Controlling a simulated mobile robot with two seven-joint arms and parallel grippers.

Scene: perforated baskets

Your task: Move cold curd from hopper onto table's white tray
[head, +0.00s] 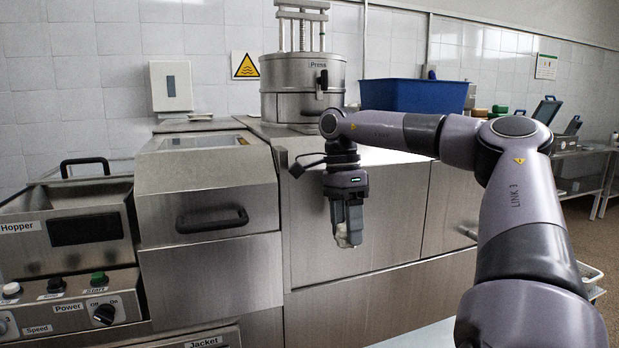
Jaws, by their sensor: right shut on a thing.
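My right gripper (347,240) hangs pointing down in the middle of the view, in front of the steel cabinet. It is shut on a small whitish lump, curd (341,231) by its look, mostly hidden between the fingers. The hopper (63,228), labelled so, stands at the left edge; its inside is not visible. A pale surface (425,338) shows at the bottom edge, below and right of the gripper; I cannot tell whether it is the table or the tray. My left gripper is out of view.
A steel cabinet (330,240) stands behind the gripper, with a press (302,88) and a blue bin (413,96) on top. A control panel (70,300) with knobs and buttons sits below the hopper. A steel rack (590,165) stands at the far right.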

